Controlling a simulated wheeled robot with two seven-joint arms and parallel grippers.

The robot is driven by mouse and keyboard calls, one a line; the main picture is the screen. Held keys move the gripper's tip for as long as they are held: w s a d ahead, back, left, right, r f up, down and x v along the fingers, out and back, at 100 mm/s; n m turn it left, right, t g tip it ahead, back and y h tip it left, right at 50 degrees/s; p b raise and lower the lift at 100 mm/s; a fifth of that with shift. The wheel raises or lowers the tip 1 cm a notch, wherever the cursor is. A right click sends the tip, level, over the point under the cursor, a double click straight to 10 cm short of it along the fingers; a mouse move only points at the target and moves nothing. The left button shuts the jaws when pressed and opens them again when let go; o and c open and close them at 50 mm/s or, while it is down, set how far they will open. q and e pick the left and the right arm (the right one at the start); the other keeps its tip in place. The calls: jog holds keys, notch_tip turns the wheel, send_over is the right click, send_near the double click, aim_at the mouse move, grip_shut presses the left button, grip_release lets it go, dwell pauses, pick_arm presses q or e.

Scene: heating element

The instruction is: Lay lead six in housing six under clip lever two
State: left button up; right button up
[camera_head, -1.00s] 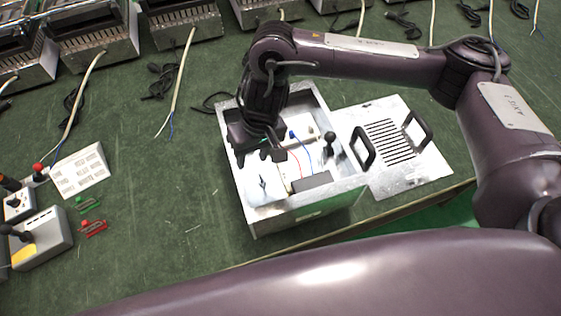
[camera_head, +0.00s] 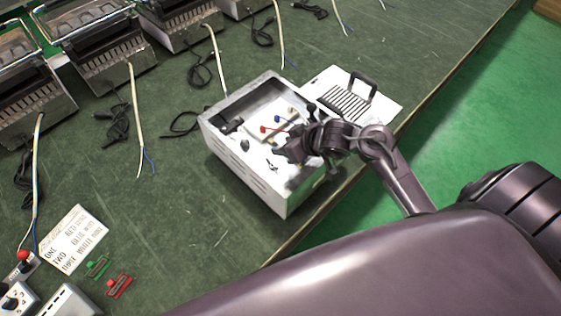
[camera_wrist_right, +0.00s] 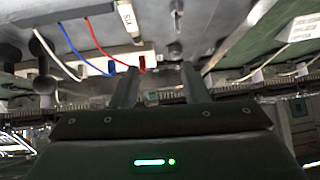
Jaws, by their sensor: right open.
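The open metal housing (camera_head: 235,160) stands on the green bench in the head view. Inside it are a pale block with a blue clip lever (camera_head: 278,118) and a red clip lever (camera_head: 264,129); which is lever two I cannot tell. My right gripper (camera_head: 284,152) is at the housing's right front part, over its inside, open. In the right wrist view its fingers (camera_wrist_right: 162,88) are apart with no lead clearly between them. Blue (camera_wrist_right: 80,50), red (camera_wrist_right: 105,45) and white (camera_wrist_right: 50,52) leads run close to the left finger. The left gripper is out of view.
Several heaters (camera_head: 110,60) with cables line the back left. A lettered card (camera_head: 75,240), green and red small parts (camera_head: 118,286) and a control box lie front left.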

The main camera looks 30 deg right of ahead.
jog(key=shift+h, duration=0.6)
jog(key=d, duration=0.1)
jog(key=s+d+f, duration=0.1)
jog(key=s+d, duration=0.1)
jog(key=shift+f, duration=0.3)
jog(key=x, duration=0.8)
jog(key=shift+d, duration=0.25)
jog(key=shift+r, duration=0.1)
grip_shut()
